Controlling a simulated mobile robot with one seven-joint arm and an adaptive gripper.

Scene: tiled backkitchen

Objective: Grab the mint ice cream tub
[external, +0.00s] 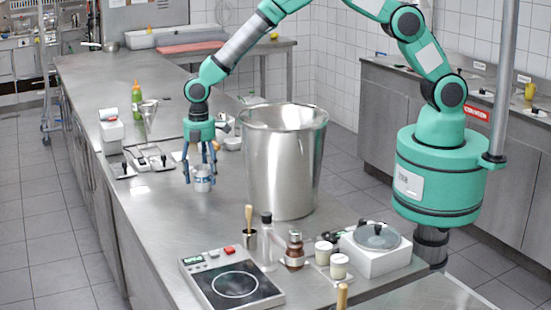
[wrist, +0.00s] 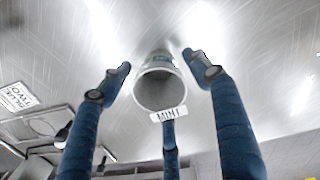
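The mint ice cream tub (external: 203,181) is a small silver-grey round tub on the steel counter. In the wrist view the tub (wrist: 158,90) shows its round mouth facing me, with a white tag reading MINT (wrist: 169,114) at its near edge. My gripper (external: 201,170) points down over the tub, its blue fingers spread around it. In the wrist view, gaps show between the left and right fingertips and the tub, so the gripper is open. The third finger is below the tag; whether it touches the tub is hidden.
A tall steel bin (external: 283,165) stands close on the right of my gripper. A hot plate (external: 232,284) and several bottles and jars are in front. The counter between tub and hot plate is clear.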

